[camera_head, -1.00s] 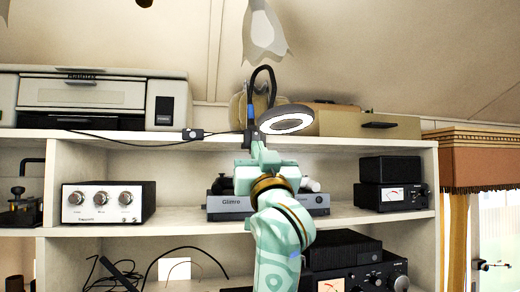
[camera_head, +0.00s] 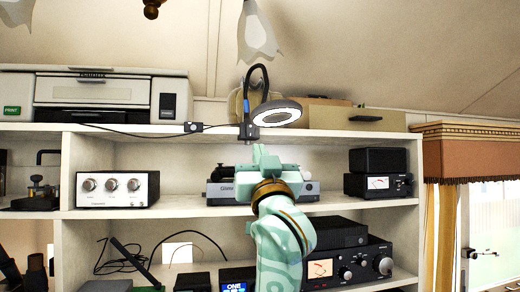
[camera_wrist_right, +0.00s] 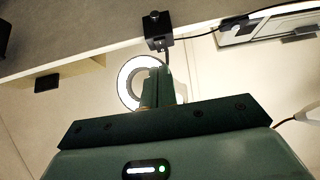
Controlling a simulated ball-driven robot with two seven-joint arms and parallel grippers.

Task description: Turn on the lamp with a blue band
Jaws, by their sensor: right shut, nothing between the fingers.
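The lamp (camera_head: 284,112) stands at the top shelf's front edge, with a dark gooseneck and a ring-shaped head whose underside looks bright white. A small blue band (camera_head: 247,108) shows low on its stem, above a dark clamp (camera_head: 248,131). In the right wrist view the ring head (camera_wrist_right: 130,84) is partly hidden behind my fingers. A small black switch box (camera_head: 193,127) sits on a cable along the shelf edge. My right gripper (camera_head: 260,152) is shut and empty, just below the clamp in the head view. My left gripper is not clearly in view.
A printer (camera_head: 95,92) fills the top shelf's left; a tan box (camera_head: 345,118) stands right of the lamp. Radio units, including a knobbed one (camera_head: 117,189) and a metered one (camera_head: 377,185), occupy the shelf below. A pale hanging shade (camera_head: 257,35) is above.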

